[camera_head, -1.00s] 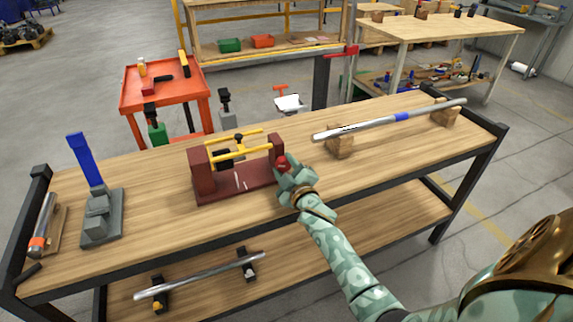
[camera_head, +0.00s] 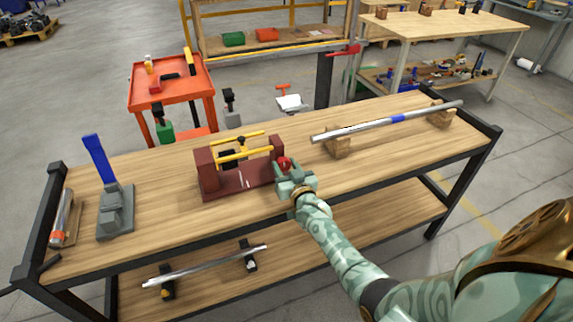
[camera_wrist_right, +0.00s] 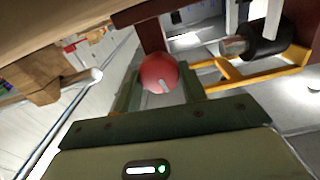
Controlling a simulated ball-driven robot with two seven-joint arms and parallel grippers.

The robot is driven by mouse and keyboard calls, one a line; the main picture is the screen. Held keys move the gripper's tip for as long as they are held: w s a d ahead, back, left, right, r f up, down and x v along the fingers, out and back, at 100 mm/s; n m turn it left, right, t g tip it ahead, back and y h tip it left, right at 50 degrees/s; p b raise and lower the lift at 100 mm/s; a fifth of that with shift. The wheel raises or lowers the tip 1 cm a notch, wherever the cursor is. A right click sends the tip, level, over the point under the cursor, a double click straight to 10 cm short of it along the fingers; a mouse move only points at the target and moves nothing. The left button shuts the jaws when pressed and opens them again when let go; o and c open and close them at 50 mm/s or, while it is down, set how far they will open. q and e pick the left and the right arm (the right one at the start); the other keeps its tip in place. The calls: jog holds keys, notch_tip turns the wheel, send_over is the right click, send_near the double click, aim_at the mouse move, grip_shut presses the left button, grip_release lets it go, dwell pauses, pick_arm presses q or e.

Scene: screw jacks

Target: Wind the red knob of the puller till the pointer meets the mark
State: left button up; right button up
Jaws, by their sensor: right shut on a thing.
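The puller (camera_head: 240,180) is a dark red frame with yellow rods and a dark block between two uprights, standing on the workbench. A light mark line shows on its base; whether the pointer meets it is too small to tell. The red knob (camera_head: 284,163) sits at the puller's right end. My right gripper (camera_head: 288,172) is at that end, shut on the knob. In the right wrist view the red knob (camera_wrist_right: 159,73), with a pale stripe on its face, sits between the green fingers. The puller's yellow rods (camera_wrist_right: 240,80) show beyond it. My left gripper is out of view.
The wooden workbench (camera_head: 380,165) carries a grey tool with a blue lever (camera_head: 112,200) at left and a long metal bar (camera_head: 370,124) on wooden blocks at right. A lower shelf (camera_head: 215,290) holds another bar. An orange cart (camera_head: 172,90) stands behind.

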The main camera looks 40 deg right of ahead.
jog(key=m+p, duration=0.1)
jog(key=m, duration=0.3)
jog(key=shift+s+f+m, duration=0.1)
jog(key=shift+f+m, duration=0.05)
jog(key=shift+m, duration=0.15)
jog(key=m, duration=0.3)
jog(key=shift+f+m+p, duration=0.1)
jog(key=shift+m+p, duration=0.2)
jog(key=m, duration=0.4)
jog(key=shift+d+f, duration=0.1)
jog(key=shift+m+b, duration=0.3)
jog(key=shift+m, duration=2.5)
jog(key=o, duration=0.9)
jog(key=shift+o, duration=0.4)
